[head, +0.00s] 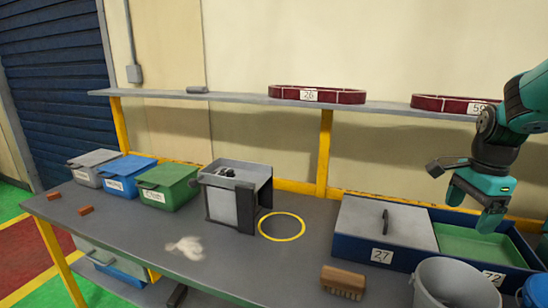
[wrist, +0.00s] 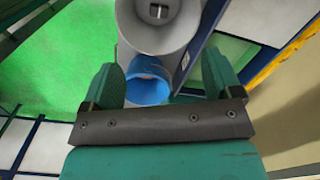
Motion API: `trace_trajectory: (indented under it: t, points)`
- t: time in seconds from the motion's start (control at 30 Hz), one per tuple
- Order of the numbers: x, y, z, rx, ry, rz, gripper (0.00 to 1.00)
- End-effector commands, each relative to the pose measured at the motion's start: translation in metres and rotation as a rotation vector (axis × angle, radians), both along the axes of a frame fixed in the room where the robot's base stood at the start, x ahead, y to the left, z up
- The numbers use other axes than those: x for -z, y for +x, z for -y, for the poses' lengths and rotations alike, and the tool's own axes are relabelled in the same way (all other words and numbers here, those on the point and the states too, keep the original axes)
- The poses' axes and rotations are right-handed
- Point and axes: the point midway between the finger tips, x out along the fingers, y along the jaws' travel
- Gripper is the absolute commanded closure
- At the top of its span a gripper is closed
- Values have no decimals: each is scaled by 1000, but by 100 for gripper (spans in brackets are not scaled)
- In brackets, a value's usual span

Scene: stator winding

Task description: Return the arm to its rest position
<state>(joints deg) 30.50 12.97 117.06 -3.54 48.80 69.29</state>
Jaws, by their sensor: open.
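My gripper (head: 472,205) hangs at the right of the head view, above the blue tray with the green inside (head: 480,247). Its fingers point down and are apart, with nothing between them. The wrist view also shows my gripper (wrist: 168,80), with its two green fingers spread. Beyond the fingers in that view are a grey round container (wrist: 195,25) and a blue cup-like container (wrist: 148,88). The upper part of my arm is cut off at the right edge of the head view.
A grey bucket (head: 452,287), a brush (head: 343,282) and a lidded box marked 27 (head: 385,222) are on the bench. A grey machine (head: 237,195) and several bins (head: 167,186) stand further left. A shelf (head: 230,97) runs along the wall. The bench's middle front is mostly clear.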

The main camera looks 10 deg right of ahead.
Motion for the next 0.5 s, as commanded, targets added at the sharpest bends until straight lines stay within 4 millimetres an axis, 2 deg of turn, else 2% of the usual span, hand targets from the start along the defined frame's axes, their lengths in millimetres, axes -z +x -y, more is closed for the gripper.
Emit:
trace_trajectory:
  t: [0.03, 0.17, 0.2, 0.3, 0.4, 0.5]
  points:
    - [-4, 3, -38, -189, 7, 27, 16]
    - [-12, -11, -140, -774, 38, 109, 16]
    - [-14, -21, -171, -960, 48, 139, 16]
    - [-16, -58, -237, -1408, 72, 219, 16]
    - [-16, -100, -284, -1788, 97, 300, 16]
    - [-15, -134, -311, -2060, 115, 368, 16]
